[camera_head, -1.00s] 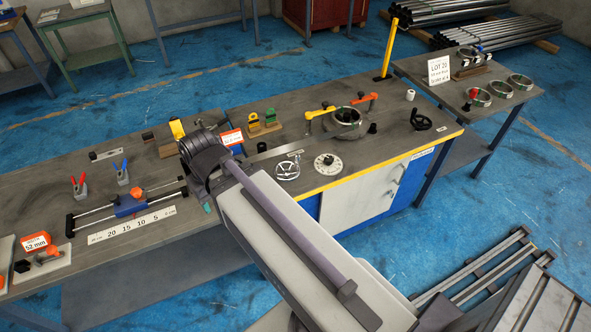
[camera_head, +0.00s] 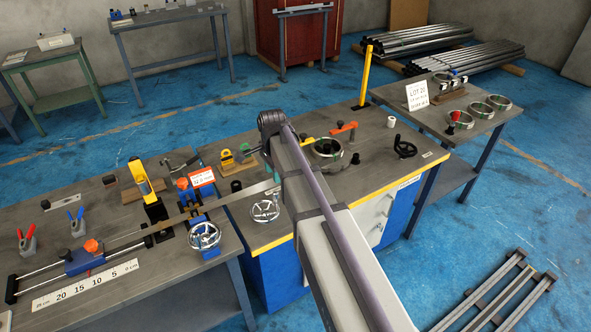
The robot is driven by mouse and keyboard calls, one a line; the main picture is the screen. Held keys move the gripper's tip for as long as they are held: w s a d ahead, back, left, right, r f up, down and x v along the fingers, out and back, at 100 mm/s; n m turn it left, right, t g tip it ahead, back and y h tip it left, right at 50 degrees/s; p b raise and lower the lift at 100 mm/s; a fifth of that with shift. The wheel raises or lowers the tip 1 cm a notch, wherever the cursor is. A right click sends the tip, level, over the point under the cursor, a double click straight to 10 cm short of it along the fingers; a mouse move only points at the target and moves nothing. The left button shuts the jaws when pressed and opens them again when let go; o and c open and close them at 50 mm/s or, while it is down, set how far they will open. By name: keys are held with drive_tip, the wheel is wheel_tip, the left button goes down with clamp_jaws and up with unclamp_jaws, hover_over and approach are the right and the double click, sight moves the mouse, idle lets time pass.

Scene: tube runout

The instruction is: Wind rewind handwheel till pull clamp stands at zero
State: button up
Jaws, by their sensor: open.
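The pull clamp (camera_head: 84,261), a blue carriage with an orange knob, sits on twin rails at the left, above the middle of a white centimetre scale (camera_head: 86,286) and well left of its zero end. A silver spoked handwheel (camera_head: 204,236) stands on a blue block right of the rails. A second silver handwheel (camera_head: 265,211) stands on the adjoining bench and a black one (camera_head: 404,148) farther right. I cannot read which is the rewind handwheel. My gripper (camera_head: 267,160) is mostly hidden by my arm; a teal sliver shows, apart from the handwheels.
A metal ring fixture (camera_head: 327,152) lies beyond my arm. A yellow post (camera_head: 365,76) rises at the back edge. Red and blue pliers stand far left.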

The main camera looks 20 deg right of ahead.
sight(275, 193)
drive_tip(key=shift+a, duration=0.25)
wheel_tip(275, 193, down, 10)
drive_tip(key=b, duration=1)
drive_tip(key=shift+d+f, duration=0.1)
drive_tip(key=shift+f, duration=0.15)
drive_tip(key=shift+r, duration=0.35)
drive_tip(key=c, duration=0.7)
drive_tip(key=shift+c, duration=0.2)
